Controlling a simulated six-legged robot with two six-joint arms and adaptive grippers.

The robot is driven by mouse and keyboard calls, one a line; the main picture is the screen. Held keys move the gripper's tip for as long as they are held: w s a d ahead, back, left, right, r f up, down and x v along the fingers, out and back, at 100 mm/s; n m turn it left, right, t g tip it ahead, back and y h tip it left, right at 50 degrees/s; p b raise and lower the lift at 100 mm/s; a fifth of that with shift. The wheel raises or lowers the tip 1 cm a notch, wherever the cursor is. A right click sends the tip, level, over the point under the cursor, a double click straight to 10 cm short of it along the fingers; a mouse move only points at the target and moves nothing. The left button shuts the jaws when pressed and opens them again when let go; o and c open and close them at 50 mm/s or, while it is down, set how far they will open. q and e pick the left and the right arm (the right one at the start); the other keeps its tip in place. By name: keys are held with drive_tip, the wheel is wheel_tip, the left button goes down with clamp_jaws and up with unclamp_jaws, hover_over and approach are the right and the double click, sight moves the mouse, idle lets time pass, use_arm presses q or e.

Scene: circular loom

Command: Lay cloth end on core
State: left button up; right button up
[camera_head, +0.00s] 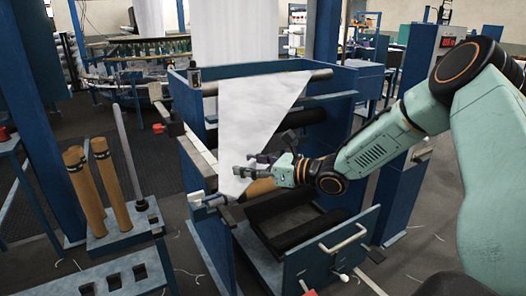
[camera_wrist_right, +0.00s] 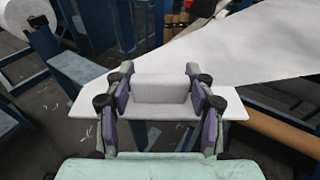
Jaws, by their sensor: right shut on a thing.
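The white cloth (camera_head: 255,110) hangs from a dark roller on the blue loom frame and narrows toward its lower end. My right gripper (camera_head: 258,163) is at the cloth's lower part. In the right wrist view the purple-padded fingers (camera_wrist_right: 160,95) are shut on the white cloth end (camera_wrist_right: 160,88), with the cloth spreading to the upper right. The brown core (camera_head: 262,187) lies across the frame just below my right gripper, partly hidden by cloth and gripper. A brown tube, seemingly this core (camera_wrist_right: 275,132), shows at lower right in the wrist view, apart from the fingers. My left gripper is out of view.
Brown tubes (camera_head: 108,180) and a thin grey rod stand upright on a blue rack (camera_head: 125,235) at left. A blue front panel with a pale handle (camera_head: 343,238) stands below the core. Blue posts (camera_head: 408,130) flank the frame.

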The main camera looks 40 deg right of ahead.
sight(228, 194)
drive_tip(key=s+a+f+n+g+y, duration=0.1)
drive_tip(key=s+a+n+g+y, duration=0.1)
drive_tip(key=a, duration=0.8)
drive_tip(key=s+a+f+n+g+y, duration=0.2)
drive_tip(key=s+a+n+g, duration=0.3)
drive_tip(key=s+a, duration=0.3)
drive_tip(key=s+a+f+n+g+y, duration=0.1)
drive_tip(key=s+a+n+g+y, duration=0.2)
drive_tip(key=a, duration=0.9)
drive_tip(key=shift+s+f+n+g+y, duration=0.2)
drive_tip(key=shift+s+n+g+y, duration=0.3)
drive_tip(key=shift+s+g, duration=0.6)
drive_tip(key=shift+w, duration=0.15)
drive_tip(key=w+d+r+m+t+h, duration=0.1)
drive_tip(key=w+d+m+t, duration=0.1)
drive_tip(key=d, duration=0.4)
drive_tip(key=w+d+r+m+t+h, duration=0.1)
drive_tip(key=w+d+m+t, duration=0.2)
drive_tip(key=d, duration=0.4)
drive_tip(key=w+d+r+m+t+h, duration=0.1)
drive_tip(key=w+d+m+t+h, duration=0.1)
drive_tip(key=w+d+t, duration=0.2)
drive_tip(key=shift+w+d, duration=0.3)
drive_tip(key=shift+d, duration=0.5)
drive_tip(key=shift+w+d, duration=0.25)
drive_tip(key=shift+d, duration=0.55)
drive_tip(key=shift+w+d+r+m+t+h, duration=0.1)
drive_tip(key=shift+w+d+m+t+h, duration=0.2)
drive_tip(key=shift+d+m, duration=0.15)
drive_tip(key=shift+s, duration=0.1)
